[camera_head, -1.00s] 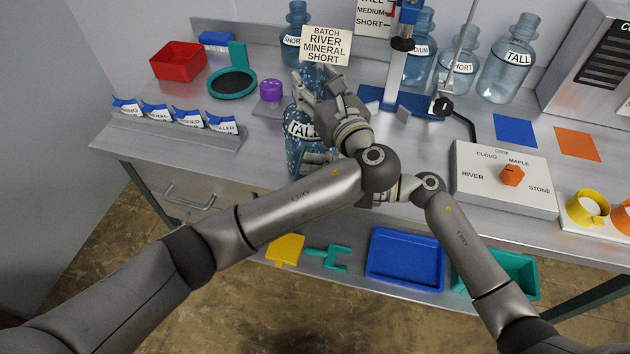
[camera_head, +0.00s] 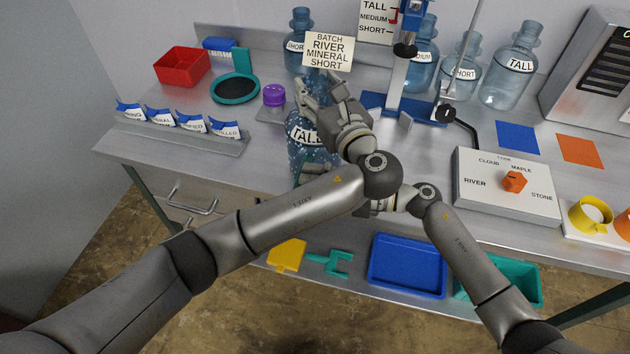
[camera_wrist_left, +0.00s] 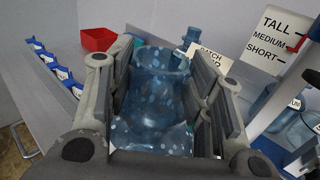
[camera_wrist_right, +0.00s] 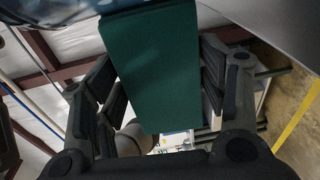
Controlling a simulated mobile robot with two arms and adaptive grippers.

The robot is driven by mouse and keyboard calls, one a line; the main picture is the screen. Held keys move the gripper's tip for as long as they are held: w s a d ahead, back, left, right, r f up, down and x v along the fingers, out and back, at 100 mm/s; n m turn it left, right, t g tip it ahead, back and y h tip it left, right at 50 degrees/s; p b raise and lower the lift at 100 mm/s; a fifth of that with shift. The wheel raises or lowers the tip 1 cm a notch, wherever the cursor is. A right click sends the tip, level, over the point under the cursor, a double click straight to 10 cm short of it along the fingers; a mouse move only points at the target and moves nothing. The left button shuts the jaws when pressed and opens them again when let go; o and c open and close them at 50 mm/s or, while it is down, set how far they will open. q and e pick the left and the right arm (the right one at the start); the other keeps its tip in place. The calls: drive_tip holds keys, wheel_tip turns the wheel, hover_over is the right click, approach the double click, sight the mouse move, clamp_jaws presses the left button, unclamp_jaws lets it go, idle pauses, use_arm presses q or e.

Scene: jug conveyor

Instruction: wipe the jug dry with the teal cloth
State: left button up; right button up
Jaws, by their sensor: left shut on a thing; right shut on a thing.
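The jug (camera_head: 298,152) is clear blue, covered in pale droplets, and labelled TALL. It stands upright at the table's front. My left gripper (camera_head: 318,92) is shut on its upper part; the left wrist view shows the speckled jug (camera_wrist_left: 158,85) between the fingers (camera_wrist_left: 160,100). My right gripper (camera_head: 314,170) is low beside the jug, partly hidden behind my left arm. In the right wrist view it is shut on the teal cloth (camera_wrist_right: 152,70), a dark green block between the fingers (camera_wrist_right: 158,90). The jug's edge shows just beyond the cloth; whether they touch is unclear.
A sign (camera_head: 328,52) reads BATCH RIVER MINERAL SHORT behind the jug. A purple cap (camera_head: 274,95), a teal-rimmed round pad (camera_head: 235,89) and a tag rack (camera_head: 180,130) are left. A blue stand (camera_head: 398,85) and dial box (camera_head: 507,190) are right.

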drive_tip(key=shift+a+f, duration=0.15)
drive_tip(key=shift+f, duration=0.55)
drive_tip(key=shift+a+f, duration=0.1)
drive_tip(key=shift+f, duration=0.6)
drive_tip(key=shift+w+r, duration=0.2)
drive_tip(key=shift+r, duration=1.65)
use_arm(q)
drive_tip(key=shift+f, duration=0.1)
use_arm(e)
drive_tip(key=shift+s+r, duration=0.1)
drive_tip(key=shift+r, duration=1.6)
drive_tip(key=shift+s, duration=0.1)
drive_tip(key=shift+s+a, duration=0.25)
drive_tip(key=shift+s, duration=0.7)
drive_tip(key=shift+s+a, duration=0.2)
drive_tip(key=shift+s, duration=0.8)
drive_tip(key=shift+s+a, duration=0.25)
drive_tip(key=shift+s, duration=0.7)
use_arm(q)
drive_tip(key=o, duration=1.2)
